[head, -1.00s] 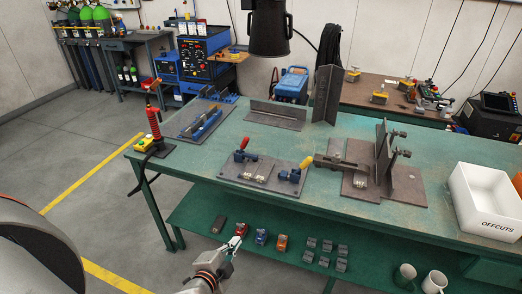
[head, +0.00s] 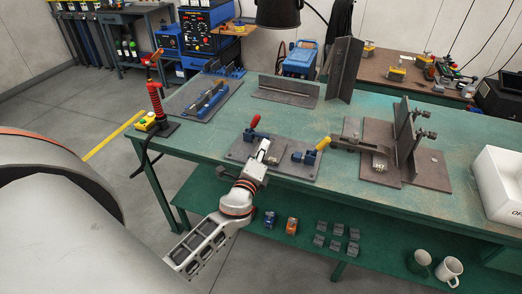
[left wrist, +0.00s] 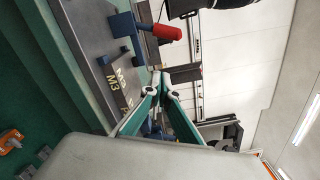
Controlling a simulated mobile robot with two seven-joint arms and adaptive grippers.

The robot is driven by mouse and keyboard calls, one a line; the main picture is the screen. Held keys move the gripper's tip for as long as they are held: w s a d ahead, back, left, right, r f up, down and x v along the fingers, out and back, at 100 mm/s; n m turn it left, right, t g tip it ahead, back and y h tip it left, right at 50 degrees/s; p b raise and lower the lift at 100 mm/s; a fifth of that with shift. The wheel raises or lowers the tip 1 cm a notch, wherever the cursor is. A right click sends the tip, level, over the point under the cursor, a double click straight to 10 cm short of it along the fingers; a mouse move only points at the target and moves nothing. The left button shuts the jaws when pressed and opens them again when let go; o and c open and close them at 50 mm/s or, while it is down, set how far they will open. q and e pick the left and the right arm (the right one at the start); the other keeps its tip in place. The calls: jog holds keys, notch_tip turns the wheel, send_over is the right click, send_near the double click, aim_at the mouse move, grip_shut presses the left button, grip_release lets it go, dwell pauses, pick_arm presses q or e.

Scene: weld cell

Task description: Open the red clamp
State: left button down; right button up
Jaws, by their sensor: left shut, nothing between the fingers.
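The red clamp (head: 252,130) has a blue body and a red handle that slants up to the right in the head view. It stands on the left part of a grey fixture plate (head: 236,155) on the green bench. In the left wrist view its red handle (left wrist: 166,33) sticks out from the blue body. My left gripper (head: 263,150) is shut and empty, just in front of the clamp on the near side. In the left wrist view its fingertips (left wrist: 160,77) meet below the handle, apart from it. My right gripper is not in view.
A yellow-handled blue clamp (head: 307,155) stands on the same plate's right end. Upright steel plates (head: 404,140) stand further right, and a white bin (head: 500,180) at the right edge. A red-and-black post (head: 156,100) stands at the bench's left corner. Small parts lie on the lower shelf (head: 372,232).

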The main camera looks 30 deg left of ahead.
aim_at(268, 136)
pick_arm(q)
jog(key=x, duration=0.5)
jog(key=shift+w+r, duration=0.1)
jog(key=shift+w, duration=0.1)
jog(key=a, duration=0.1)
jog(key=a+r+p, duration=0.1)
jog(key=a, duration=0.1)
jog(key=shift+s+r, duration=0.15)
jog(key=shift+r, duration=0.05)
jog(key=shift+a+p, duration=0.3)
jog(key=shift+a, duration=0.05)
